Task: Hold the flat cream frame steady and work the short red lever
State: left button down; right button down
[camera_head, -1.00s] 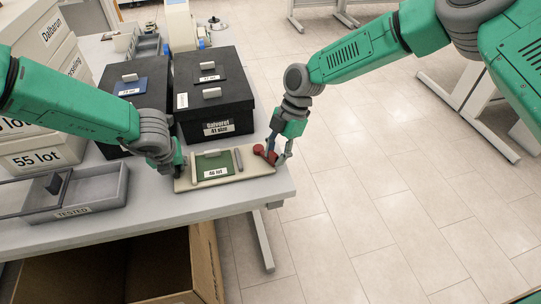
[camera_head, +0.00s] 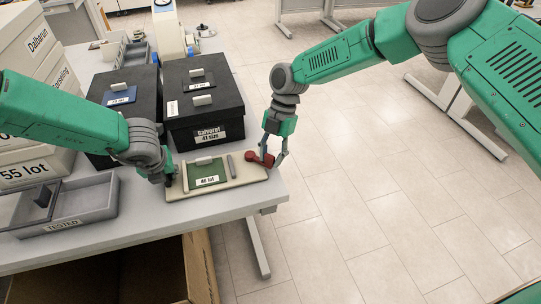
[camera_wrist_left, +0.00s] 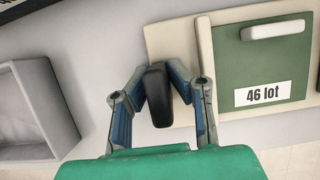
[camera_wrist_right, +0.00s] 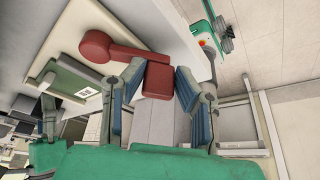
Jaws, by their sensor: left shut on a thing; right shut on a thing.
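The flat cream frame (camera_head: 244,179) lies near the table's front right corner, with a green panel (camera_head: 208,174) labelled "46 lot". My left gripper (camera_head: 170,180) is at its left end, shut on a black grip (camera_wrist_left: 157,95) there. The short red lever (camera_head: 254,158) is at the frame's right end. In the right wrist view, its round hub (camera_wrist_right: 95,45) and arm lead to a red block-like end (camera_wrist_right: 158,80). My right gripper (camera_wrist_right: 155,88) is shut on that end, with a finger on each side.
Two black boxes (camera_head: 205,121) stand behind the frame. A grey tray (camera_head: 75,222) marked "TESTED" is to the left, in front of stacked white boxes (camera_head: 35,122). An open cardboard box (camera_head: 199,270) is below the table. Open floor lies right of the table.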

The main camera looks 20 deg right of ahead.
pick_arm(q)
jog(key=shift+w+a, duration=0.2)
jog(key=shift+a, duration=0.15)
pick_arm(e)
jog(key=c, duration=1.2)
grip_release()
jog(key=shift+s+d+f, duration=0.1)
jog(key=shift+d+f, duration=0.1)
jog(key=shift+d, duration=0.15)
pick_arm(q)
jog(key=shift+d, duration=0.25)
pick_arm(e)
jog(key=shift+a+r, duration=0.1)
pick_arm(q)
jog(key=shift+s+d, duration=0.1)
pick_arm(e)
jog(key=v, duration=1.2)
pick_arm(q)
jog(key=c, duration=1.4)
grip_release()
